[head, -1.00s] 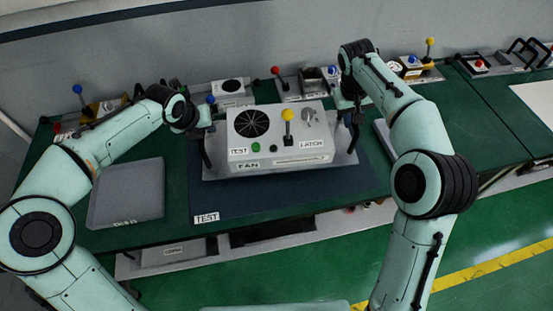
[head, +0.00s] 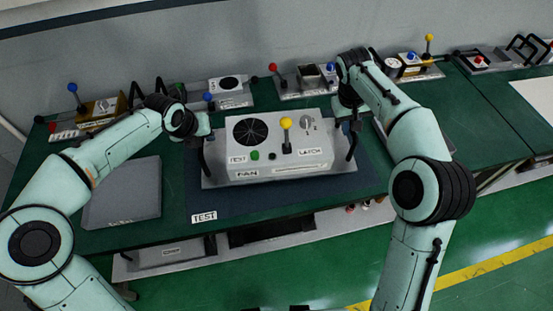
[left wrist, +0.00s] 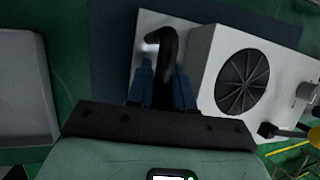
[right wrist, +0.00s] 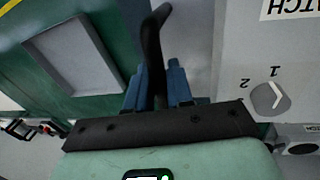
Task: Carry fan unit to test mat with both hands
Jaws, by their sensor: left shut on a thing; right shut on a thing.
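The fan unit (head: 305,160) is a light grey box on a wider base plate, with a round black fan grille, a yellow-knobbed lever, a green button and a dial. Black handles stand at both its ends. The dark blue test mat (head: 250,207), labelled TEST, lies beneath and in front of it; whether the unit touches the mat I cannot tell. My left gripper (left wrist: 163,85) is shut on the left black handle (left wrist: 165,45). My right gripper (right wrist: 158,88) is shut on the right black handle (right wrist: 151,45). In the head view the fingertips are largely hidden.
A grey flat pad (head: 122,193) lies on the green bench left of the mat. Another tray-like grey piece lies right of it, partly behind my right arm. Several small devices with coloured knobs, such as a red-knobbed one (head: 283,82), line the wall.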

